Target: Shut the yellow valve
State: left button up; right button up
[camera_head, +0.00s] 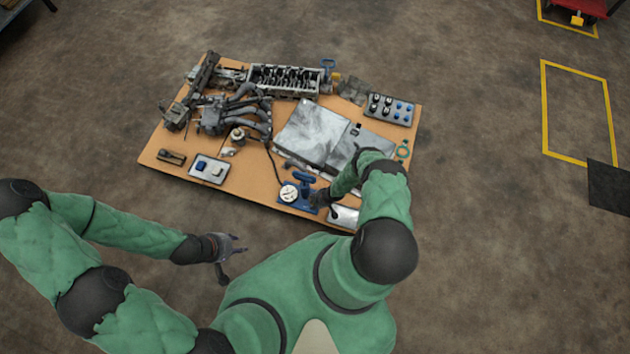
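No valve that is clearly yellow can be made out. A small yellow part (336,77) shows at the back edge of the board, next to a blue part (327,63), but it is too small to tell what it is. A blue device with a T-shaped handle (304,178) and a white round gauge (289,193) stands at the board's front edge. My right gripper (320,199) is dark and low, just right of this device. Its fingers are too small to tell whether they touch it. My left gripper (232,249) is open and empty, in front of the board over the floor.
The tan board (160,140) is crowded with engine parts (284,80), a grey metal box (313,133), a tray of knobs (390,109) and a small tray (209,169). Bare floor surrounds it. A red cart (585,8) stands far at top right.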

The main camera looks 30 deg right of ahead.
dwell(0.3)
jog(key=v, duration=1.2)
dwell(0.4)
dwell(0.5)
